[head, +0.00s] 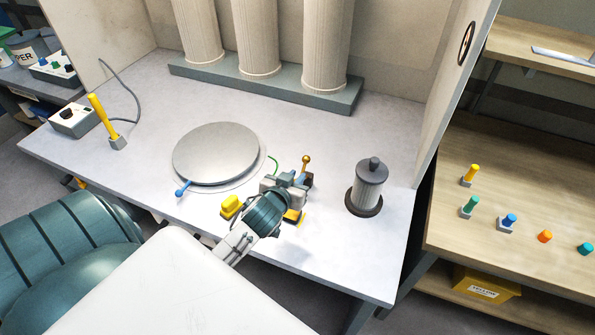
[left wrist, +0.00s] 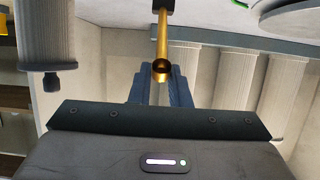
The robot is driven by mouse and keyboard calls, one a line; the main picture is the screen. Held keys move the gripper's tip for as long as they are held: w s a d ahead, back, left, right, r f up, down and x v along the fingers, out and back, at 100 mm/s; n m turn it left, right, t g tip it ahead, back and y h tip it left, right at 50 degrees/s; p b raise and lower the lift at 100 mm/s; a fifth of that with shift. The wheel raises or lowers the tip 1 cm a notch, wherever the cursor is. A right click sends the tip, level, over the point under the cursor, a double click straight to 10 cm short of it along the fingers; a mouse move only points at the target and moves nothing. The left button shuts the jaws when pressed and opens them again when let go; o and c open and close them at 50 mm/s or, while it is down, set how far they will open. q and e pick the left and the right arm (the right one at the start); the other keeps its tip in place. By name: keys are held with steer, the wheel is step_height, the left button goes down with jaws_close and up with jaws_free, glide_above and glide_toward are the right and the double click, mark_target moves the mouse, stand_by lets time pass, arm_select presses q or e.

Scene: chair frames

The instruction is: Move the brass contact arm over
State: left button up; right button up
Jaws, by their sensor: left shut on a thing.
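The brass contact arm (head: 306,160) shows in the head view as a short brass piece with a round end, just beyond my left gripper (head: 293,180). In the left wrist view the brass arm (left wrist: 162,42) is a rod running from a dark block at the top edge to a round end. That end lies between the two fingers of my left gripper (left wrist: 162,80), which is shut on it. In the head view the gripper hides the arm's lower part and mount. My right gripper is not in view.
A round metal plate (head: 216,153) with a blue-tipped handle lies left of the gripper. A grey ribbed cylinder (head: 368,187) stands to the right. A yellow block (head: 231,206) sits close by the wrist. Three columns (head: 260,40) stand behind. The table's front right is clear.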

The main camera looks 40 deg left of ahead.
arm_select(q)
steer(key=shift+s, duration=0.15)
steer(key=shift+s+d+f, duration=0.2)
steer(key=shift+s+f, duration=0.05)
steer(key=shift+s, duration=0.45)
steer(key=shift+s+d, duration=0.1)
steer(key=shift+s, duration=0.35)
steer(key=shift+s+f, duration=0.1)
steer(key=shift+f, duration=0.05)
steer(key=shift+s+d+f+b, duration=0.2)
steer(key=shift+s+f+b, duration=0.25)
steer(key=shift+s, duration=0.2)
steer(key=shift+s+f, duration=0.15)
steer(key=shift+s, duration=0.15)
steer(key=shift+c, duration=0.2)
steer(key=shift+s+d, duration=0.1)
steer(key=shift+s, duration=0.2)
jaws_close()
